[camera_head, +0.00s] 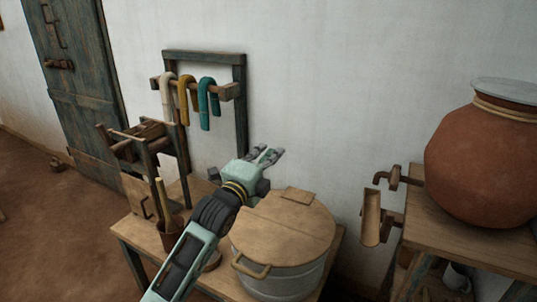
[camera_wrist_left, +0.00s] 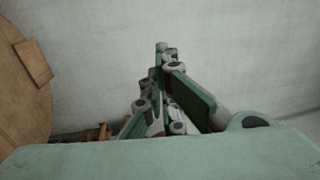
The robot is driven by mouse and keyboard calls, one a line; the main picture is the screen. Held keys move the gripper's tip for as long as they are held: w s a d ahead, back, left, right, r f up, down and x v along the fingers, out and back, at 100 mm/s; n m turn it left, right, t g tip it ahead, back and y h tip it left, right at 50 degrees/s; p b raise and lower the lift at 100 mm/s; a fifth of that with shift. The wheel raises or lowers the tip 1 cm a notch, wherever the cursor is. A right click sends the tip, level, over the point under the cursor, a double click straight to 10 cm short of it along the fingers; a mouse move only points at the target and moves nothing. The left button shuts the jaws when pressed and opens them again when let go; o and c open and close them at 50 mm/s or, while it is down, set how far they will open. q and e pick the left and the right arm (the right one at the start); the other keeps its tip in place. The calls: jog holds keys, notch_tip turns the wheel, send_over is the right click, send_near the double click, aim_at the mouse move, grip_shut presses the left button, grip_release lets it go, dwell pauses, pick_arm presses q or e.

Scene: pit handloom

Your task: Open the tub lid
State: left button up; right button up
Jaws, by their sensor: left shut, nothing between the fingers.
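The tub (camera_head: 277,276) is a grey round vessel standing on a low wooden table. Its round wooden lid (camera_head: 290,225) lies flat on top, with a handle (camera_head: 251,267) at the front left and a small flat block (camera_head: 298,196) at the back. The lid's edge also shows at the left of the left wrist view (camera_wrist_left: 22,90). My left gripper (camera_head: 268,155) is shut and empty, above and behind the lid near the white wall, apart from the lid. Its fingers show in the left wrist view (camera_wrist_left: 165,95). My right gripper is not in view.
A wooden rack (camera_head: 205,85) with white, yellow and teal hanks stands behind to the left. A brown pot (camera_head: 170,232) with a stick stands on the low table (camera_head: 128,250). A large clay jar (camera_head: 485,165) sits on a wooden stand at right. The wall is close behind.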

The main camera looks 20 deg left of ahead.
pick_arm(q)
jog(key=o, duration=0.5)
jog(key=shift+c, duration=0.2)
jog(key=s+a+f, duration=0.1)
jog(key=s, duration=1.1)
jog(key=shift+f, duration=0.25)
jog(key=shift+w, duration=0.1)
